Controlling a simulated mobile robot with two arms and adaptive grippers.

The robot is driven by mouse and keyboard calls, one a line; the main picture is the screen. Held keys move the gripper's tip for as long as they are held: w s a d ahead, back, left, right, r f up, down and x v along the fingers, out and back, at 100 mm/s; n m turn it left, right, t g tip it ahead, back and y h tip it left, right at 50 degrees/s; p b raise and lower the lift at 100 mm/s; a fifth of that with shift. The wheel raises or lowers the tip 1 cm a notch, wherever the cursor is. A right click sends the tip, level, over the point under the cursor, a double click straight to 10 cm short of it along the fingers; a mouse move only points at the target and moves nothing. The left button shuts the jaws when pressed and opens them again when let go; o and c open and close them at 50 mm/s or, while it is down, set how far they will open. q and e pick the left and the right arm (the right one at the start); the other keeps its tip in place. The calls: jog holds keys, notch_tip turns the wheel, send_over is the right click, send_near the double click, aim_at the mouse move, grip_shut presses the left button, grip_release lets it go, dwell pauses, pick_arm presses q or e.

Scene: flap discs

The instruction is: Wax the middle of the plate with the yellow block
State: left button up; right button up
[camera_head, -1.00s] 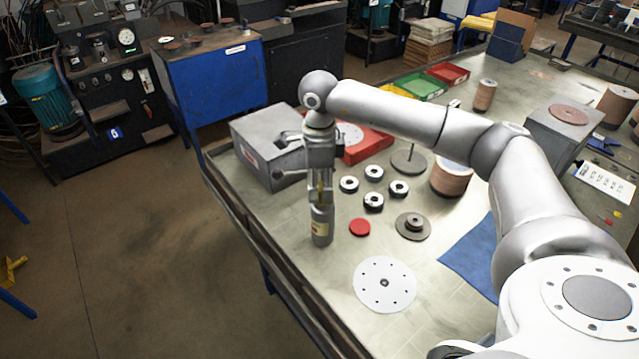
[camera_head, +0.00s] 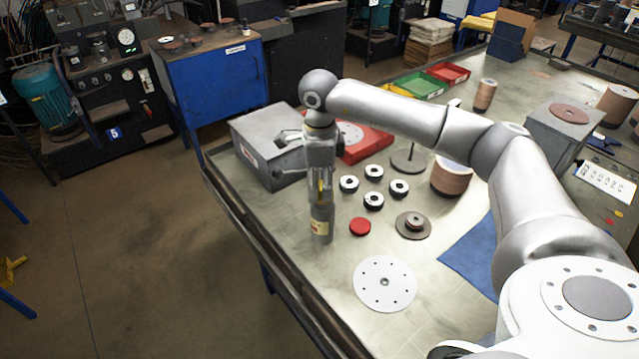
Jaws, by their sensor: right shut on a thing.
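My right gripper (camera_head: 321,197) points down and is shut on a narrow yellow thing (camera_head: 320,187), seemingly the yellow block, mostly hidden by the fingers. I cannot tell whether the yellow thing's lower end is inside the can. The gripper is up and left of the plate, apart from it. My left gripper is not in view.
A red disc (camera_head: 360,227) lies right of the can. Several black-and-white rings (camera_head: 373,202) and a grey flanged disc (camera_head: 413,226) lie behind the plate. A grey box (camera_head: 265,150) stands behind the gripper. A blue cloth (camera_head: 470,257) lies right of the plate.

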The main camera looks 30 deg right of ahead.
aim_at(319, 185)
dwell(0.5)
jog(key=shift+r+p, duration=2.05)
jog(key=shift+r, duration=1.45)
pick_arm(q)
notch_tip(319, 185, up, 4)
pick_arm(e)
jog(key=shift+a+f, duration=0.1)
jog(key=shift+f, duration=0.05)
jog(key=shift+s+a+f+n, duration=0.15)
jog(key=shift+s+a+n, duration=0.05)
jog(key=shift+n, duration=0.2)
pick_arm(q)
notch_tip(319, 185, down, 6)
jog(key=b, duration=0.5)
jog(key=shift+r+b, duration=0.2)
jog(key=shift+b, duration=0.15)
pick_arm(e)
jog(key=s+a+f+n, duration=0.3)
jog(key=s+a+n, duration=0.3)
jog(key=n, duration=0.5)
jog(key=s+a+f+n, duration=0.3)
jog(key=s+a+n, duration=0.3)
jog(key=s+n, duration=0.3)
jog(key=n, duration=0.3)
jog(key=shift+f, duration=0.35)
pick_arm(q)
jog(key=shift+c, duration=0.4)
